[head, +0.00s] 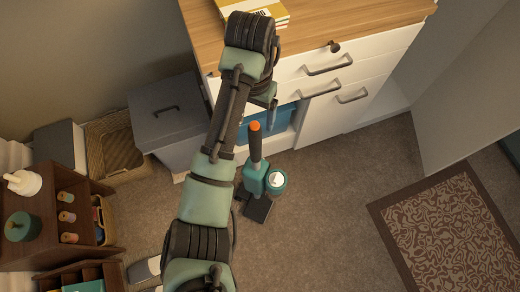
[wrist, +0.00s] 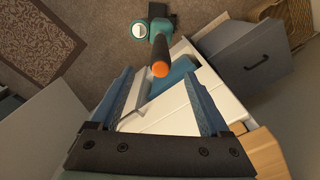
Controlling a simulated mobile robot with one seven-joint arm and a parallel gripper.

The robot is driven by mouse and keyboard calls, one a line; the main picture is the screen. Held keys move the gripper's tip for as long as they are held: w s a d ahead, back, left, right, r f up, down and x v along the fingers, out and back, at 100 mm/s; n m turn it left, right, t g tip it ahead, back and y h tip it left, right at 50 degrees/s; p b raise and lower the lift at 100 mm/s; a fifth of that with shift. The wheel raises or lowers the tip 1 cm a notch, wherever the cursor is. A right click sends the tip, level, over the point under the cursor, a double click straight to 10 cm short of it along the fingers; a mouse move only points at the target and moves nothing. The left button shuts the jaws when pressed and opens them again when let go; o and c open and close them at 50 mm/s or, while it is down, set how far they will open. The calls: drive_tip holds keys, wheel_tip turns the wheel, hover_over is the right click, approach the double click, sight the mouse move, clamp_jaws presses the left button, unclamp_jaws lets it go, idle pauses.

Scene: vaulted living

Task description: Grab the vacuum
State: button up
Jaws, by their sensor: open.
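The vacuum (head: 257,178) is a teal body with a round clear-and-white part, a dark base on the carpet and a dark handle tipped in orange. It stands on the floor in front of the white cabinet. In the wrist view the vacuum (wrist: 152,32) is at the top middle, its orange handle tip (wrist: 160,69) pointing toward the camera. My gripper (wrist: 159,74) is open and empty, with the handle tip appearing between its blue-grey fingers. In the head view my gripper (head: 272,108) hangs by the cabinet front, just above the handle tip, partly hidden by my arm.
The white cabinet (head: 375,65) with drawer handles and a wooden top stands close behind the vacuum. A grey bin (head: 168,120) and a wicker basket (head: 112,145) are to the left. A brown shelf (head: 35,235) is farther left. Open carpet lies right, beside a patterned rug (head: 445,235).

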sight(256, 127)
drive_tip(key=f, duration=0.6)
drive_tip(key=shift+s+d+f+b, duration=0.1)
drive_tip(key=shift+d+b, duration=0.1)
drive_tip(key=shift+b, duration=0.2)
drive_tip(key=shift+w+a+f+b, duration=0.15)
drive_tip(key=shift+f+b, duration=0.15)
drive_tip(key=shift+f, duration=1.25)
drive_tip(key=shift+w+f+b, duration=0.1)
drive_tip(key=shift+f+b, duration=0.15)
drive_tip(key=shift+f, duration=1.3)
clamp_jaws()
drive_tip(key=shift+w+r, duration=0.15)
drive_tip(key=shift+r, duration=0.05)
